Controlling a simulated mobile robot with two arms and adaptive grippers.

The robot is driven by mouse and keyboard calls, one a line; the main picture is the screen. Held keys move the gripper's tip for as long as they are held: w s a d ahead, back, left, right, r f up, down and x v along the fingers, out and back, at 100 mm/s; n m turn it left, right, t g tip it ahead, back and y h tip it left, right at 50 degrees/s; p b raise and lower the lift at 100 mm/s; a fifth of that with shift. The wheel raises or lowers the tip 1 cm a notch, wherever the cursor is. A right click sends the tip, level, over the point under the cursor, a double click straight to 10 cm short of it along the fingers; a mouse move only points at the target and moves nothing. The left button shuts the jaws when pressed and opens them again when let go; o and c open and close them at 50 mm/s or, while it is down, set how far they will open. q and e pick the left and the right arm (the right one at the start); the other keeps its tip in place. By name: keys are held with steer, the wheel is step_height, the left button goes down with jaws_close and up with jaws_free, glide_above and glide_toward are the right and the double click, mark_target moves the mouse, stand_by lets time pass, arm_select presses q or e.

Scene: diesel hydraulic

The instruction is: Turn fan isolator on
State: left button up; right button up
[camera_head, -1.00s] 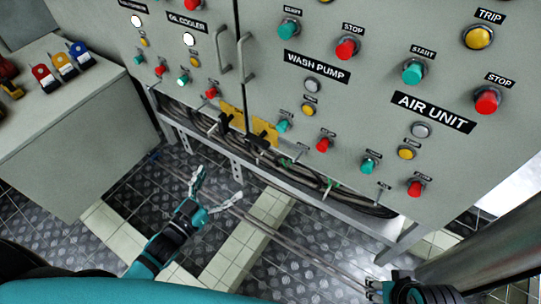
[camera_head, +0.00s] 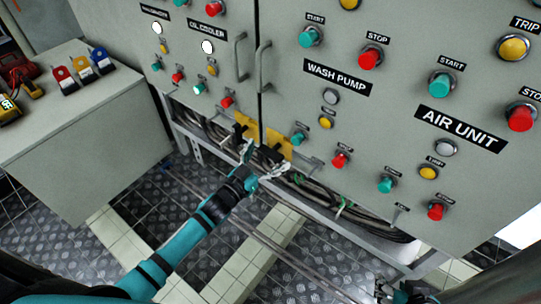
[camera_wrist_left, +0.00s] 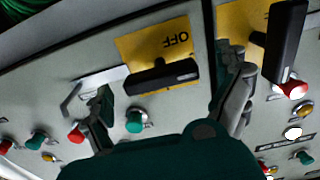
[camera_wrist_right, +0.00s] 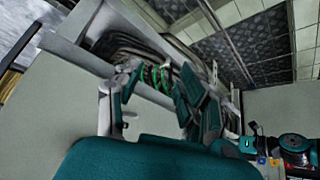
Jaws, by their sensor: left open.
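Two black isolator handles on yellow plates sit low on the grey panel, a left handle (camera_head: 238,131) and a right handle (camera_head: 268,154). No fan label is readable. My left gripper (camera_head: 265,163) is open in front of the right handle. In the left wrist view the fingers of my left gripper (camera_wrist_left: 170,98) are spread around that handle (camera_wrist_left: 165,77), without clear contact. It lies crosswise beside an upside-down "OFF" on its plate (camera_wrist_left: 140,47). The other handle (camera_wrist_left: 285,40) is turned differently, outside the right finger. My right gripper (camera_wrist_right: 155,103) is open and empty.
Push buttons and lamps surround the handles, including a teal button (camera_wrist_left: 134,121). Two door handles (camera_head: 240,58) stand out above. Cables (camera_head: 335,200) run under the panel. A grey cabinet (camera_head: 85,140) with padlocks (camera_head: 103,62) stands left. The tiled floor is clear.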

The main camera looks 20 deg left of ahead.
arm_select(q)
steer(key=shift+x, duration=0.8)
steer(key=c, duration=1.1)
